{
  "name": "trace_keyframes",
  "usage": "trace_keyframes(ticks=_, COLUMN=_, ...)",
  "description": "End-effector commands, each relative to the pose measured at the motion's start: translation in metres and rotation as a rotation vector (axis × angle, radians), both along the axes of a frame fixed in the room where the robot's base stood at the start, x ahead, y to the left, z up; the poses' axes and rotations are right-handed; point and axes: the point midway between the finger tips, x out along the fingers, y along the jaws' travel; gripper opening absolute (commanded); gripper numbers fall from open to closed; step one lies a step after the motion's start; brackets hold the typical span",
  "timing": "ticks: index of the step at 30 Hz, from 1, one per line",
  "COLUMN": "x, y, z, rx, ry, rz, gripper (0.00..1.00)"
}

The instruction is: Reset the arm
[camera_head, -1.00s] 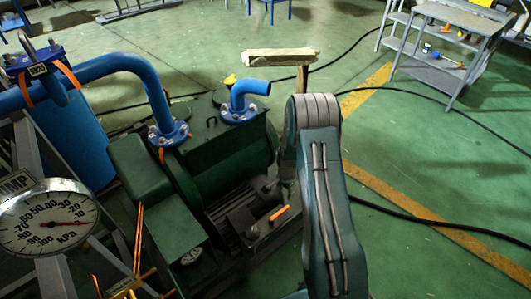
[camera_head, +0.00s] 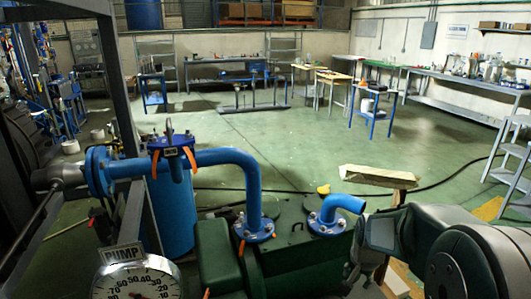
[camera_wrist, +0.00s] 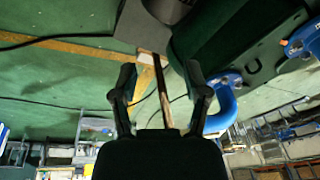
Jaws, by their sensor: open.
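My gripper (camera_wrist: 160,92) shows in the wrist view with its two dark fingers apart and nothing between them. Behind the gap, further off, is a wooden post (camera_wrist: 162,88). The wrist view looks upside down, with the green pump body (camera_wrist: 235,45) at upper right and a blue pipe elbow (camera_wrist: 222,108) beside the right finger. In the head view my arm (camera_head: 440,245) is at lower right, beside the green pump (camera_head: 300,250). My gripper's fingers do not show in the head view.
Blue pipework (camera_head: 225,157) and a pressure gauge (camera_head: 137,283) stand at left. A wooden board (camera_head: 378,176) lies beyond the pump. A grey step stand (camera_head: 512,165) is at right. Benches (camera_head: 225,70) line the back; the green floor between is mostly clear.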

Motion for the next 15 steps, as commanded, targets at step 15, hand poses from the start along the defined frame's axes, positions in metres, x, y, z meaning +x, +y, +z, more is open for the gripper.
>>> trace_keyframes(ticks=15, x=-0.120, y=0.053, z=0.117, rx=-0.105, ry=-0.149, rz=0.375, gripper=0.60)
